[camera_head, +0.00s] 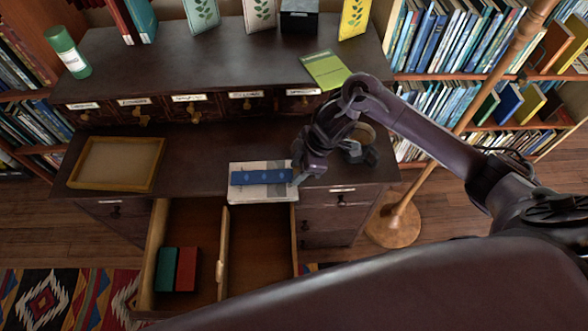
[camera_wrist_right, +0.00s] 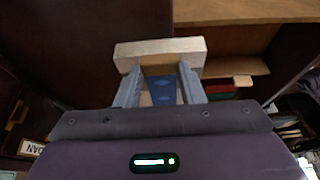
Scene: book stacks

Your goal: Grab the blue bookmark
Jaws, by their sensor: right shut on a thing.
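The blue bookmark (camera_head: 262,177) lies flat across a pale book (camera_head: 262,194) at the front edge of the dark desk. My right gripper (camera_head: 299,177) is at the bookmark's right end. In the right wrist view, my right gripper (camera_wrist_right: 160,70) has a finger on each side of the bookmark (camera_wrist_right: 162,90) and is shut on it. The pale book (camera_wrist_right: 160,46) shows just beyond the fingertips. The bookmark's right end is partly hidden by the gripper in the head view. My left gripper is not in view.
Below the desk edge, an open drawer (camera_head: 222,272) holds a green and a red book (camera_head: 187,269). A wooden tray (camera_head: 118,164) lies on the left of the desk. A green booklet (camera_head: 325,69) lies on the upper shelf. A lamp pole (camera_head: 470,110) stands at right.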

